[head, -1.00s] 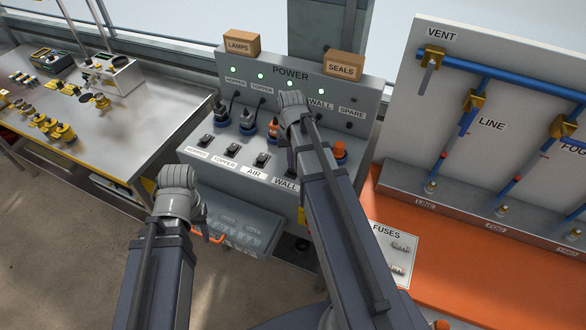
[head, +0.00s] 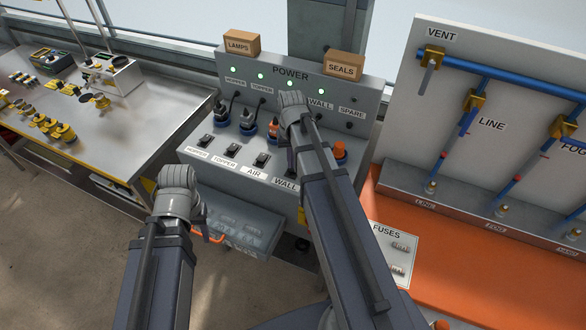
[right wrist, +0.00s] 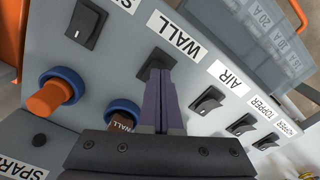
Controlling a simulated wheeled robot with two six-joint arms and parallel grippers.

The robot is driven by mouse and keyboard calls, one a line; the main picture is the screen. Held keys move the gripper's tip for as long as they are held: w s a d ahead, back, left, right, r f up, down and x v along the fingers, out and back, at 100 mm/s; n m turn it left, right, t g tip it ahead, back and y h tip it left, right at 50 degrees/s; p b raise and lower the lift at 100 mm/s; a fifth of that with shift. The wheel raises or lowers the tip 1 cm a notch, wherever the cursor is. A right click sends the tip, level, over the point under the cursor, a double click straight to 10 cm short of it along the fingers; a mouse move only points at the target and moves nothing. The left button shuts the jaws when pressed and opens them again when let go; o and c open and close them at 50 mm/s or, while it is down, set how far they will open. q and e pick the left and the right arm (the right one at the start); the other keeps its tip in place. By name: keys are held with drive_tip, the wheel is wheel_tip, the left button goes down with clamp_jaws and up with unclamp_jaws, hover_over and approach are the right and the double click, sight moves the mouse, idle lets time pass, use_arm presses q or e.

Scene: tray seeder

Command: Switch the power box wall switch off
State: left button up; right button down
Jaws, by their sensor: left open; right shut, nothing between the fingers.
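The power box (head: 322,120) is a grey sloped console with a row of black rocker switches. In the right wrist view the wall switch (right wrist: 153,61) sits beside the WALL label (right wrist: 175,34), partly covered by my fingertips. My right gripper (right wrist: 160,75) is shut and empty, its fingertips at or just over that switch; I cannot tell whether they touch. In the head view my right arm hides this switch, while the WALL label (head: 285,183) shows. The green lamp (head: 321,91) above WALL is lit. My left gripper (head: 200,216) is open, mostly hidden by its wrist, low in front of the box.
Neighbouring switches include the air switch (right wrist: 208,100) and the spare switch (right wrist: 86,22). A brown plug (right wrist: 122,119) and an orange plug (right wrist: 55,96) stand close to my right gripper. Cartons labelled LAMPS (head: 241,43) and SEALS (head: 343,65) rest on top of the box.

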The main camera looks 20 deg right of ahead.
sight(292, 170)
drive_tip(key=shift+f+b, duration=0.95)
idle(0.4)
drive_tip(key=shift+r, duration=0.1)
wheel_tip(292, 170, up, 7)
drive_tip(key=p, duration=0.7)
idle(0.4)
drive_tip(key=s+a+n, duration=0.3)
drive_tip(key=s+a, duration=0.3)
drive_tip(key=a, duration=0.4)
drive_tip(key=s+a+n+h, duration=0.1)
drive_tip(key=s+a+n, duration=0.3)
drive_tip(key=a, duration=0.7)
drive_tip(key=s, duration=0.2)
drive_tip(key=shift+s, duration=0.4)
